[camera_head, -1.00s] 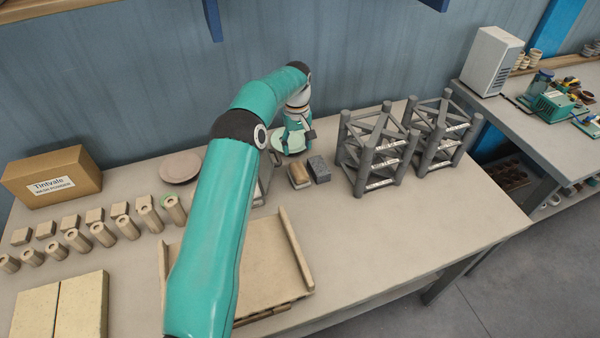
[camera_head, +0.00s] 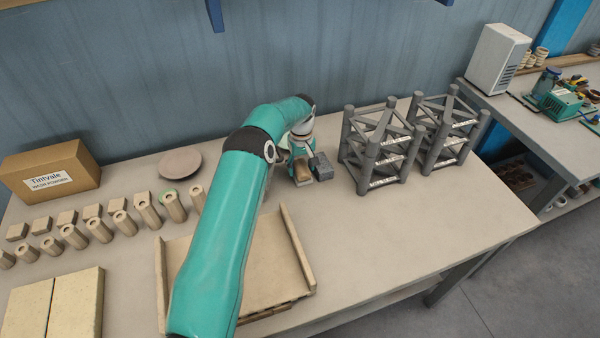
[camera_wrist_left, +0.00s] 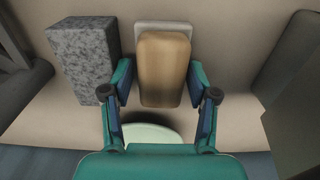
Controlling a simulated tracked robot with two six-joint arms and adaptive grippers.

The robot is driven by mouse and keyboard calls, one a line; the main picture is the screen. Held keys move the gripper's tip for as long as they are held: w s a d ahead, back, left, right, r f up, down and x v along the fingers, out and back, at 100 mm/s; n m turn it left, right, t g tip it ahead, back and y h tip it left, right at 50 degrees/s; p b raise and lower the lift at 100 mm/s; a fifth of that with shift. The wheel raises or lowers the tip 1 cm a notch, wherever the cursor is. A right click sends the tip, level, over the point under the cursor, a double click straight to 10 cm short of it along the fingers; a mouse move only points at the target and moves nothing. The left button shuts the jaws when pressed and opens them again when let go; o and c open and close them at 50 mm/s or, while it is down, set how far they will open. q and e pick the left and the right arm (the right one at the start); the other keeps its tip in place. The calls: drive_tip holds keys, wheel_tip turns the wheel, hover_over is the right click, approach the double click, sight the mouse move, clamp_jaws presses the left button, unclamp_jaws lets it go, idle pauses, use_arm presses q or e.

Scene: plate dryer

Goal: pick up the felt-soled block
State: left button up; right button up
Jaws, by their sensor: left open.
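The felt-soled block appears to be the brown block (camera_head: 302,172) with a pale layer under it, lying on the table. In the left wrist view the brown block (camera_wrist_left: 163,68) is between the fingers, its pale sole (camera_wrist_left: 163,26) showing at the far edge. My left gripper (camera_wrist_left: 160,78) is open, with one finger on each side of the block's near part. Whether the fingers touch it I cannot tell. In the head view the left gripper (camera_head: 302,158) is over the block and partly hides it. My right gripper is out of view.
A speckled grey block (camera_wrist_left: 85,58) lies close beside the left finger in the wrist view; it also shows in the head view (camera_head: 321,170). Grey racks (camera_head: 372,150) stand to the right. A pale green rounded edge (camera_wrist_left: 150,134) shows near the palm. The table's front right is clear.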

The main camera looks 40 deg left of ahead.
use_arm(q)
drive_tip(key=c, duration=0.9)
drive_tip(key=shift+r, duration=0.2)
drive_tip(key=shift+c, duration=0.2)
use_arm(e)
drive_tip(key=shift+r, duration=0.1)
